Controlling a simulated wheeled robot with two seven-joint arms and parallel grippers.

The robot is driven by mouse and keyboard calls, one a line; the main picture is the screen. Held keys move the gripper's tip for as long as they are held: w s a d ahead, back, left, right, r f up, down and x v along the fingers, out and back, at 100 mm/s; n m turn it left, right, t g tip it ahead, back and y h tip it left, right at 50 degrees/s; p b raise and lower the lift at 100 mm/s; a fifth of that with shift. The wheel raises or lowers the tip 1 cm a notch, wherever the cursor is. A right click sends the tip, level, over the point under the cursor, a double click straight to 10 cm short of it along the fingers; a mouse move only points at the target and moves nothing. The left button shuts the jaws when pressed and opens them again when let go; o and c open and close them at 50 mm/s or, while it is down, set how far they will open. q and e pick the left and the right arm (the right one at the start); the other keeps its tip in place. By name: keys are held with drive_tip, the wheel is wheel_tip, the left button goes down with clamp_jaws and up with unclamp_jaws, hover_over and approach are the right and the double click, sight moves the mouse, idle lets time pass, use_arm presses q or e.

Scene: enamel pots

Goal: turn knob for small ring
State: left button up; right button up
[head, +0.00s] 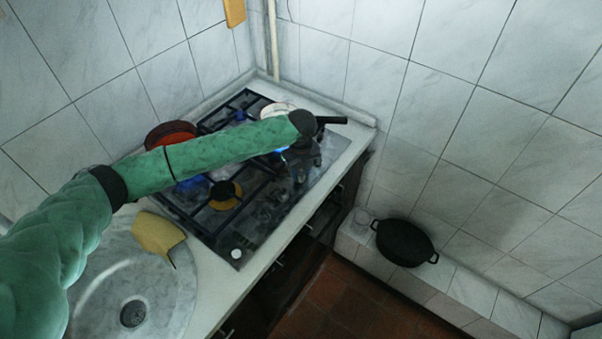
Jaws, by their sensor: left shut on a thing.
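The gas stove (255,222) has black grates, and its knobs run along the front edge. One pale knob (236,253) shows at the near end of that edge. A small burner with a dark cap (225,191) sits at the near part of the stove. My left arm reaches across the stove, and my left gripper (298,176) points down at the front edge, toward the far end. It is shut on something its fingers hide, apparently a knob. Blue flame glows beside the gripper and under the arm. My right gripper is not in view.
A reddish pan (170,134) stands at the back left of the stove, and a light pan (277,110) at the far end. A sink (105,290) with a yellow cloth (158,236) is at left.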

use_arm(q)
drive_tip(key=m+b, duration=0.1)
drive_tip(key=m, duration=0.2)
drive_tip(key=shift+w+r+m, duration=0.1)
drive_tip(key=shift+w+m, duration=0.05)
drive_tip(key=shift+m, duration=0.15)
drive_tip(key=shift+a+m, duration=0.1)
drive_tip(key=shift+m, duration=0.5)
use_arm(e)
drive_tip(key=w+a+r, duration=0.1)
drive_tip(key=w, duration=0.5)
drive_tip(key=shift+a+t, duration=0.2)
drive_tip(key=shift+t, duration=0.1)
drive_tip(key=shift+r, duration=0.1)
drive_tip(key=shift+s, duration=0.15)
